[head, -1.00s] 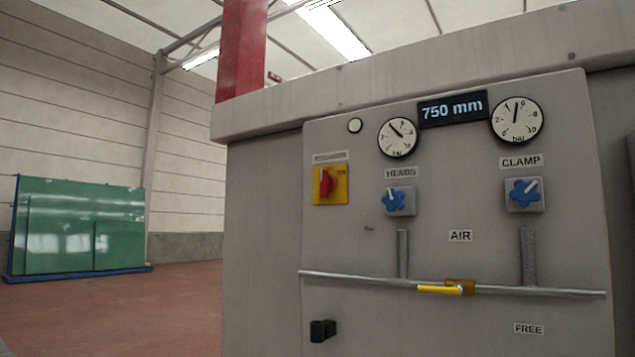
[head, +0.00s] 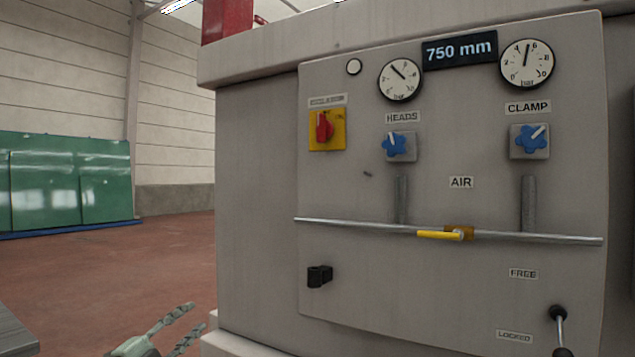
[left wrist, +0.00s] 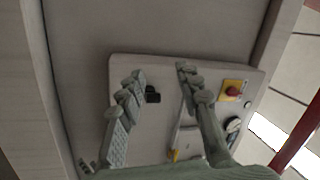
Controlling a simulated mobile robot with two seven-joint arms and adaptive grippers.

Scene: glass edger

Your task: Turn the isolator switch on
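The isolator switch (head: 325,128) is a red rotary handle on a yellow plate at the upper left of the grey panel (head: 350,195). Its handle looks roughly upright in the head view. The label above it is too blurred to read. It also shows in the left wrist view (left wrist: 233,91), to the right of the fingers. My left gripper (head: 188,325) shows at the bottom of the head view, left of the machine and well below the switch. Its two fingers are spread apart and empty, and the left wrist view shows the gap between them (left wrist: 160,85). My right gripper is not in view.
A black knob (head: 320,276) sticks out below the switch. A pipe with a yellow valve lever (head: 440,235) crosses the panel. Blue regulator knobs (head: 399,146) sit right of the switch. A lever (head: 558,320) is at lower right. Green glass sheets (head: 70,180) stand far left.

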